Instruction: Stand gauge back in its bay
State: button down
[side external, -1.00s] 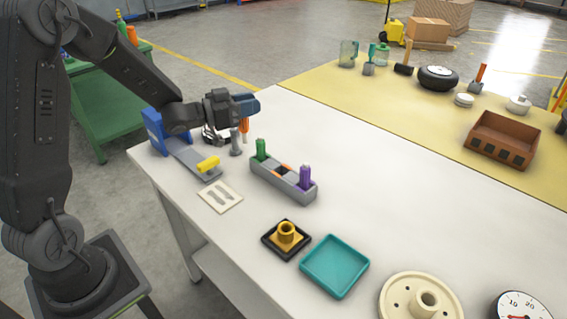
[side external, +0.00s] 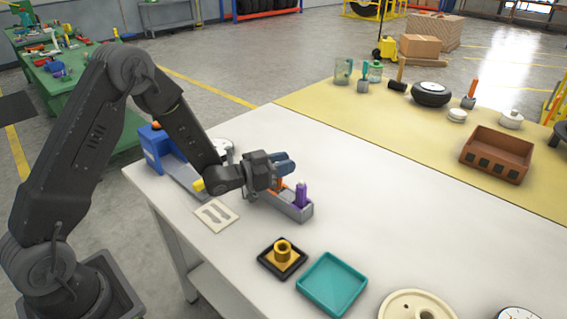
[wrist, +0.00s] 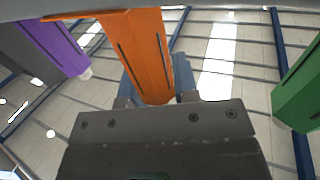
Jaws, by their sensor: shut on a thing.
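The orange gauge (side external: 278,184) is upright in my gripper (side external: 281,167), over the middle of the grey rack (side external: 294,209). In the wrist view the orange gauge (wrist: 148,55) fills the centre, with the blue fingers around it. The purple gauge (side external: 301,194) stands in the rack's right end bay; it shows at left in the wrist view (wrist: 55,45). The green gauge (wrist: 300,90) shows at right in the wrist view and is hidden behind my gripper in the side view. The orange gauge's lower end is hidden, so I cannot tell whether it is seated.
A blue stand (side external: 152,147) is at the bench's left end. A card with cut-outs (side external: 215,215) lies left of the rack. A black-and-gold block (side external: 282,257) and a teal tray (side external: 332,283) lie in front. The white bench right of the rack is clear.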

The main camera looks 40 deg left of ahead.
jog(key=shift+f, duration=0.3)
jog(key=shift+f, duration=0.3)
jog(key=c, duration=0.9)
grip_release()
jog(key=shift+f, duration=0.1)
